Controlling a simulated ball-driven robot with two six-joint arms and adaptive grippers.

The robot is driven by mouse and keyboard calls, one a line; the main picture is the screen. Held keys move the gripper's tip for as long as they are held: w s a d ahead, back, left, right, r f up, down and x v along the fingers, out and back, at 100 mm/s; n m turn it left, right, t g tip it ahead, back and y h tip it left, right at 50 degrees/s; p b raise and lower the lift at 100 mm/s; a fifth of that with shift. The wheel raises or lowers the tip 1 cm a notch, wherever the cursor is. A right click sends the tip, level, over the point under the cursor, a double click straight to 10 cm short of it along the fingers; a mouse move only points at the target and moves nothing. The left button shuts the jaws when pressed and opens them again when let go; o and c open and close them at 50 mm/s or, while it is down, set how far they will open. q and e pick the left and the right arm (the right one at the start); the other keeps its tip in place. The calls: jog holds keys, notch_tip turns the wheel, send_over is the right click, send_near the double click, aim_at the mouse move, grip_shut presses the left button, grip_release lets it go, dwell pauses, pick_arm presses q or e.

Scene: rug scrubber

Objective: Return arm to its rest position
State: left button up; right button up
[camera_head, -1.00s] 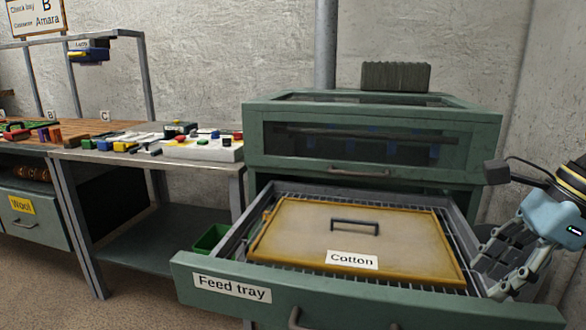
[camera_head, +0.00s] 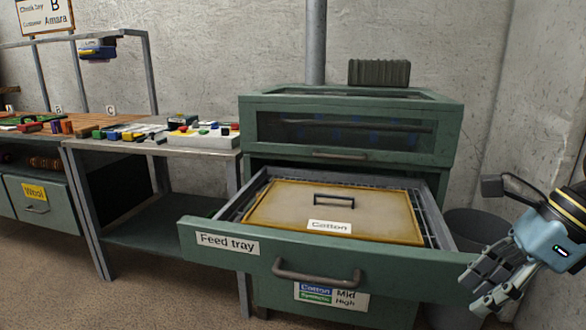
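My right gripper (camera_head: 492,283) is at the right edge of the head view, with its blue wrist and dark grey fingers pointing down and left. It is beside the right end of the open feed tray drawer (camera_head: 340,262), and it holds nothing that I can see. Its finger gap is hard to make out. A tan, yellow-edged board labelled Cotton (camera_head: 385,216), with a dark handle on top, lies in the drawer. My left gripper is not in view.
The green cabinet (camera_head: 447,137) with a dark window stands behind the drawer. A dark bin (camera_head: 470,222) stands to its right. A metal bench (camera_head: 205,144) with several coloured pieces is at the left. The floor in front of the bench is clear.

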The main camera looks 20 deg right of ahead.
jog(key=w+f+m+t+y, duration=0.2)
jog(key=f+m+t, duration=0.1)
jog(key=f+m, duration=0.45)
jog(key=w+f+m+t+y, duration=0.2)
jog(key=f+m+t, duration=0.2)
jog(key=f+m, duration=0.4)
jog(key=s+d+f+m+t+h, duration=0.1)
jog(key=s+f+m+h, duration=0.25)
jog(key=f+m, duration=0.45)
jog(key=s+d+f+m+h, duration=0.1)
jog(key=s+f+m+h, duration=0.25)
jog(key=f+m, duration=0.45)
jog(key=s+a+f+m+g+h, duration=0.1)
jog(key=s+f+m+g, duration=0.4)
jog(key=s, duration=1)
jog(key=s+a+f+m+g+h, duration=0.1)
jog(key=s+a+f+m+g, duration=0.3)
jog(key=s+f+m, duration=0.5)
jog(key=s+f+g, duration=0.1)
jog(key=s+f, duration=0.3)
jog(key=s, duration=0.2)
jog(key=shift+s+a+h, duration=0.3)
jog(key=shift+f, duration=0.1)
